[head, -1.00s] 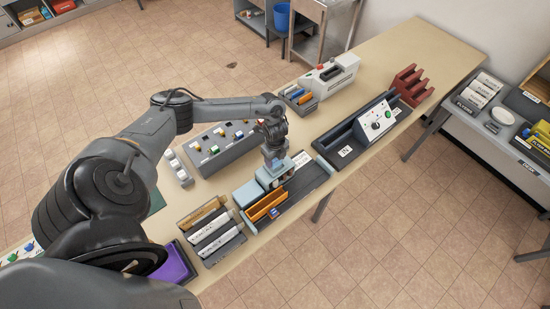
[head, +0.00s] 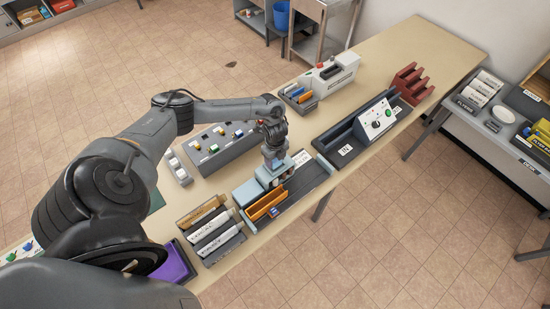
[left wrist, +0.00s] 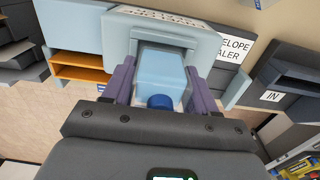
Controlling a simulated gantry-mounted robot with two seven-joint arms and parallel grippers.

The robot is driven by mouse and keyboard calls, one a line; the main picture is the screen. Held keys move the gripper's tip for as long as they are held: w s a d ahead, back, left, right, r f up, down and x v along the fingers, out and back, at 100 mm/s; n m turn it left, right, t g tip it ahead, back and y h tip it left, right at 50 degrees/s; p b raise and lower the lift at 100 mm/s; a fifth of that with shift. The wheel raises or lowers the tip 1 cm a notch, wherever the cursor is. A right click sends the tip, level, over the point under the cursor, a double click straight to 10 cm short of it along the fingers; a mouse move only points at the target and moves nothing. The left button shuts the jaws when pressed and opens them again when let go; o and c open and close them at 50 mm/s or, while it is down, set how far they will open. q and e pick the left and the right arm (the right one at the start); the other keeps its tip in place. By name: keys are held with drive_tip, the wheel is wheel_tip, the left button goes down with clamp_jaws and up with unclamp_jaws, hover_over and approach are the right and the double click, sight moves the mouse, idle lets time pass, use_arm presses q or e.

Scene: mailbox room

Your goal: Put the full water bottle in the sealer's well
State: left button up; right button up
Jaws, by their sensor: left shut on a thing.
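The envelope sealer (head: 249,190) is pale blue and stands on the table in the middle of the head view; its labelled top (left wrist: 215,45) fills the upper part of the left wrist view. The water bottle (left wrist: 162,72) is light blue with a dark blue cap (left wrist: 160,101). My left gripper (left wrist: 160,85), with purple fingers, is shut on the bottle. In the head view my left gripper (head: 276,166) points down over the sealer. The bottle's far end is against or inside the sealer; I cannot tell how deep. The well is hidden. My right gripper is not in view.
An orange tray (head: 264,204) sits at the sealer's front. Labelled sorting slots (head: 214,230) stand to its left. A grey button panel (head: 222,146) lies behind it. A dark machine with an IN label (head: 345,149) stands to the right. Bare table lies between some of these.

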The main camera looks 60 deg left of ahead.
use_arm(q)
drive_tip(key=shift+f, duration=0.55)
drive_tip(key=o, duration=1.2)
drive_tip(key=shift+r, duration=0.2)
wheel_tip(320, 180, up, 4)
drive_tip(key=p, duration=0.4)
drive_tip(key=shift+r, duration=0.2)
drive_tip(key=shift+r+p, duration=0.75)
drive_tip(key=shift+r, duration=0.4)
